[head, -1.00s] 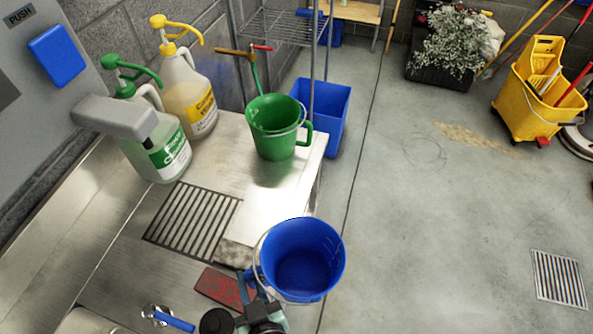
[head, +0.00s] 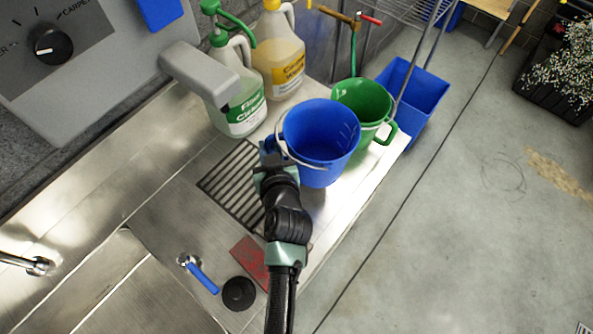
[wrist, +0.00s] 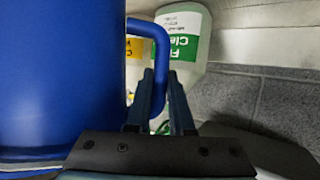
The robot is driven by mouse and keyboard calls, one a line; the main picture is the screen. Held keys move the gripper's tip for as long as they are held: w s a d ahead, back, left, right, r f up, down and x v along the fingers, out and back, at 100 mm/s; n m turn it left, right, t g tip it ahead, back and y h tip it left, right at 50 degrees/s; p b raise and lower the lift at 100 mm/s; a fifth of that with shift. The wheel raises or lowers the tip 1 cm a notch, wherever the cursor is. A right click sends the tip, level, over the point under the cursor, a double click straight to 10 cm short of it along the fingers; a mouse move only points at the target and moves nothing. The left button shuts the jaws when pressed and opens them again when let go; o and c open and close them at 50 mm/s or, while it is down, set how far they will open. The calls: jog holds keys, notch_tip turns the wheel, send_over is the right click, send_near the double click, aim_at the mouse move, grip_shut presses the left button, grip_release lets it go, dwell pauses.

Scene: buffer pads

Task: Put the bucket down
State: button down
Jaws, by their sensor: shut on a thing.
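The blue bucket (head: 322,150) is upright in the head view, over the metal counter (head: 345,210), just in front of the green bucket. My gripper (head: 270,155) is at its left side. In the wrist view the blue bucket (wrist: 55,80) fills the left, and my gripper (wrist: 160,100) is shut on its blue side handle (wrist: 160,45). I cannot tell whether the bucket's base touches the counter.
The green bucket (head: 368,100) stands behind, partly hidden. Two cleaner jugs (head: 240,95) (head: 280,55) stand left of it. A drain grate (head: 235,185), red pad (head: 250,258) and black disc (head: 238,293) lie nearer. A blue bin (head: 420,95) is on the floor.

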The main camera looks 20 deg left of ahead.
notch_tip(320, 180, down, 8)
jog(key=b, duration=0.1)
dwell(0.4)
jog(key=shift+f+b, duration=0.35)
jog(key=shift+b, duration=0.3)
jog(key=shift+f, duration=0.1)
jog(key=c, duration=0.8)
grip_release()
